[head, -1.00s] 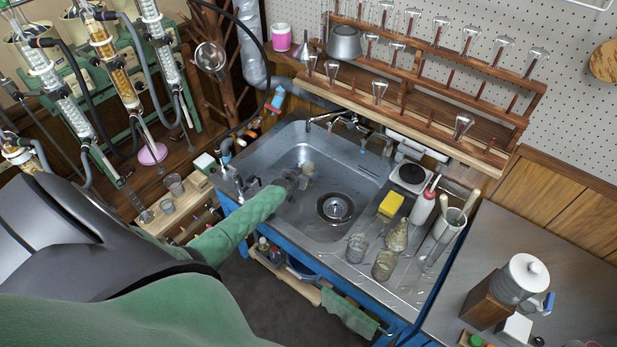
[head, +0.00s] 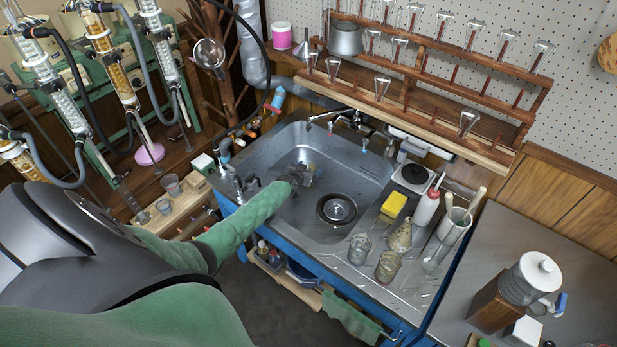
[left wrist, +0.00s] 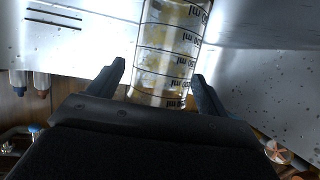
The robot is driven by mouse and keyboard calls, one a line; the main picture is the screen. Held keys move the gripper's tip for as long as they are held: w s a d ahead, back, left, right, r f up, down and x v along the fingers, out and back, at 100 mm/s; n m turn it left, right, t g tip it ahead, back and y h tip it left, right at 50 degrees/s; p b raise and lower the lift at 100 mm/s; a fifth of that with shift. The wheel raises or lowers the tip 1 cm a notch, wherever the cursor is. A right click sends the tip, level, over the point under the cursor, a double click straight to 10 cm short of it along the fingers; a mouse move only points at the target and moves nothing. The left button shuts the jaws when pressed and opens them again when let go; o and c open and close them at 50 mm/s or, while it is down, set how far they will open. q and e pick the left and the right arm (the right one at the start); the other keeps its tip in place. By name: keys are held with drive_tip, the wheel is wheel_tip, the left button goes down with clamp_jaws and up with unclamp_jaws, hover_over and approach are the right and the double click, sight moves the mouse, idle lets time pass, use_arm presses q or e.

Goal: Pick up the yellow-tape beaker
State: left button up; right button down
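A clear graduated beaker (left wrist: 168,50) with dark ml marks and a yellowish tint stands in the sink (head: 268,150). It shows small in the head view (head: 310,169), beside my left gripper (head: 298,176). I cannot make out a separate band of tape on it. In the left wrist view my left gripper (left wrist: 160,82) is open, one finger on each side of the beaker's near end. A narrow gap shows at the left finger; the right finger is very close to the glass. My right gripper is not in view.
The sink drain (head: 336,209) lies right of the gripper. Several glass vessels, a yellow sponge (head: 393,207) and a white bottle (head: 427,208) stand on the drainboard. The faucet (head: 350,121) is at the sink's back. Small beakers (head: 170,185) stand on a wooden rack at left.

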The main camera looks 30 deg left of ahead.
use_arm(q)
drive_tip(key=c, duration=1.1)
drive_tip(key=shift+r, duration=0.15)
